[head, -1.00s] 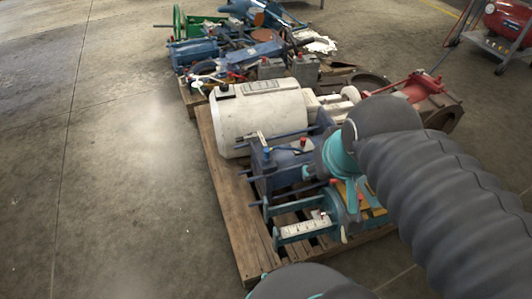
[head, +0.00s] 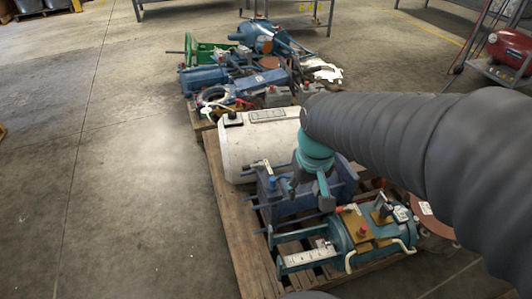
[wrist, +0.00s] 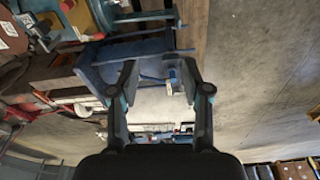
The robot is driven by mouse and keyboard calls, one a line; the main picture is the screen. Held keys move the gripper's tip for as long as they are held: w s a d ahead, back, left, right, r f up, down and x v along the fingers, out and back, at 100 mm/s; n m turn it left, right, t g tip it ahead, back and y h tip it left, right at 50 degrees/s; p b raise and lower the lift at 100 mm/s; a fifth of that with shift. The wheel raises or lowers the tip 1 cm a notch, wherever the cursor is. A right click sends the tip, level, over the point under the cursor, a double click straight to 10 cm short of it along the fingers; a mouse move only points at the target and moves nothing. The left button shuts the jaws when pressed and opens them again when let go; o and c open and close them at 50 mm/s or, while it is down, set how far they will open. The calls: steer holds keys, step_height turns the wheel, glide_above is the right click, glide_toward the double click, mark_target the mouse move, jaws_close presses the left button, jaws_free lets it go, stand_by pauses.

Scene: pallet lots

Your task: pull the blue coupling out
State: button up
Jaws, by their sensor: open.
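The blue coupling (head: 273,183) looks like a small bright blue cap on the near-left top of a dark blue machine (head: 268,205) on the pallet. In the wrist view the small blue coupling (wrist: 172,75) shows between the fingertips, closer to the right one. My gripper (head: 310,188) hangs over the dark blue machine, to the right of the coupling in the head view. In the wrist view my gripper (wrist: 158,80) is open, with nothing held. I cannot tell the height gap between fingertips and coupling. The arm hides part of the machine.
A cream cylinder (head: 255,145) lies just behind the machine. A teal machine (head: 360,230) with a red knob stands in front. Rods stick out leftward from the machine. The wooden pallet (head: 240,240) bears them; another loaded pallet stands behind. The concrete floor at left is clear.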

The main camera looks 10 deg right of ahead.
steer(key=w+a+f+n+g+p, duration=0.1)
steer(key=w+a+f, duration=0.1)
steer(key=w+f, duration=0.4)
steer(key=w+a+f+n+g+p, duration=0.1)
steer(key=w+a+f+g, duration=0.15)
steer(key=w, duration=0.55)
steer(key=t, duration=0.2)
glide_above(273, 179)
steer(key=shift+s+f+g, duration=0.2)
steer(key=shift+f+g, duration=0.05)
steer(key=shift+f, duration=0.1)
steer(key=shift+w+r+n, duration=0.2)
steer(key=shift+w+n, duration=0.05)
steer(key=shift+n, duration=0.05)
steer(key=shift+f, duration=0.1)
steer(key=shift+f+b, duration=2.55)
steer(key=shift+f, duration=1.9)
